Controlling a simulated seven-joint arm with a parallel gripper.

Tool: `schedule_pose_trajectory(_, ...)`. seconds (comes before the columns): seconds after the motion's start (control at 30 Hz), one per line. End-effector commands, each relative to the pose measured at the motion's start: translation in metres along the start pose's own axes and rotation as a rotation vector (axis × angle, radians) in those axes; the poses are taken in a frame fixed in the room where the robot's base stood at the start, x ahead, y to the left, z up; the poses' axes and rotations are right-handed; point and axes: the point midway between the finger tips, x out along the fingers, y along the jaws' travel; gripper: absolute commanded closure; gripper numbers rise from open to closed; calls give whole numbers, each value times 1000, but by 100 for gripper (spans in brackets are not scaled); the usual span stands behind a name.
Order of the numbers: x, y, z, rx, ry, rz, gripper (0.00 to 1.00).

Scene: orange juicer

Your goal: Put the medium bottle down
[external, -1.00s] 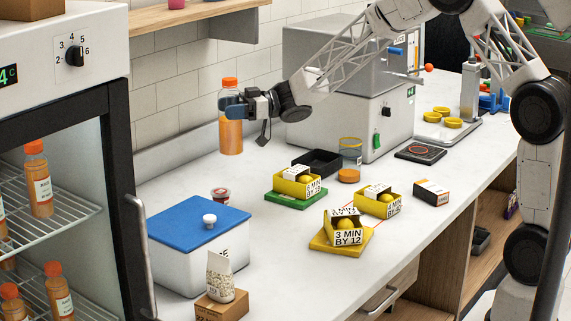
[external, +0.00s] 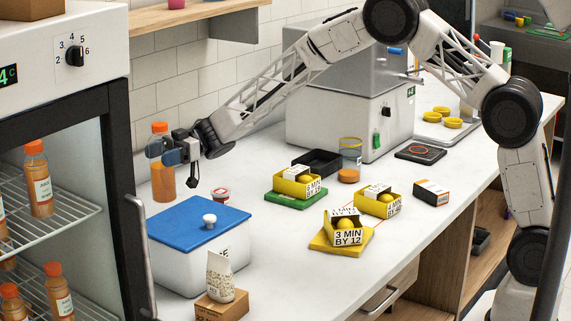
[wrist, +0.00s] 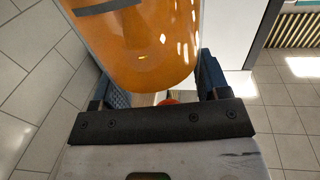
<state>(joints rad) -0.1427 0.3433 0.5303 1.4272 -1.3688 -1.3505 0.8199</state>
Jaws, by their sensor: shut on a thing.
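The bottle (external: 162,184) is clear with orange juice and an orange cap, and it is upright in the external view. My gripper (external: 170,153) is shut on it around its upper part, below the cap. In the wrist view the bottle (wrist: 145,45) fills the upper middle, between the two blue fingers of my gripper (wrist: 160,88). Its base is near the back left of the white counter (external: 290,255), behind the blue-lidded box. I cannot tell if the base touches the counter.
The white box with a blue lid (external: 178,226) stands close in front of the bottle. The open fridge (external: 60,190) with several juice bottles is at the left. Yellow boxes (external: 296,182) stand mid-counter.

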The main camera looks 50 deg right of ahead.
Motion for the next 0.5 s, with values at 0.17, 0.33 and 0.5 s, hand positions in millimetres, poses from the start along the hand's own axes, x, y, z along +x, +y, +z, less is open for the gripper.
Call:
schedule_pose_trajectory(0.17, 0, 0, 10, -3, 1, 1, 66)
schedule_pose_trajectory(0.33, -1, 0, 10, -3, 1, 1, 66)
schedule_pose_trajectory(0.5, -1, 0, 11, -2, 0, 1, 66)
